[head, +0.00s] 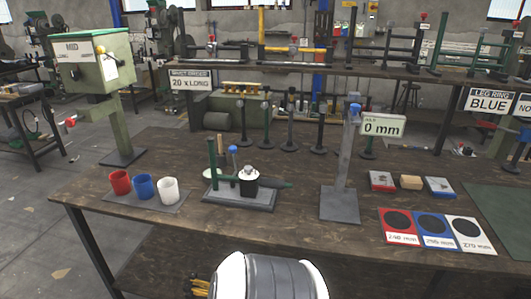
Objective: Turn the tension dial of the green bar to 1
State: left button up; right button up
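A green bar on upright posts (474,45) stands at the right end of the raised back shelf. Small red parts show near it, but I cannot make out a dial or its numbers. A low fixture with a green post and a short green horizontal bar (226,179) stands on the front bench, with a white-topped black cylinder (248,182) beside it. I cannot tell which one the task names. A grey and white part of my own body fills the bottom middle.
The wooden bench (300,228) holds red (120,182), blue (144,186) and white (168,190) cups, a grey stand (340,203) with a "0 mm" sign (383,126), and several coloured cards. A green-topped press (95,62) stands left. The front middle is clear.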

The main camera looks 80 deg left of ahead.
aim_at(248, 168)
jog(key=u, duration=2.95)
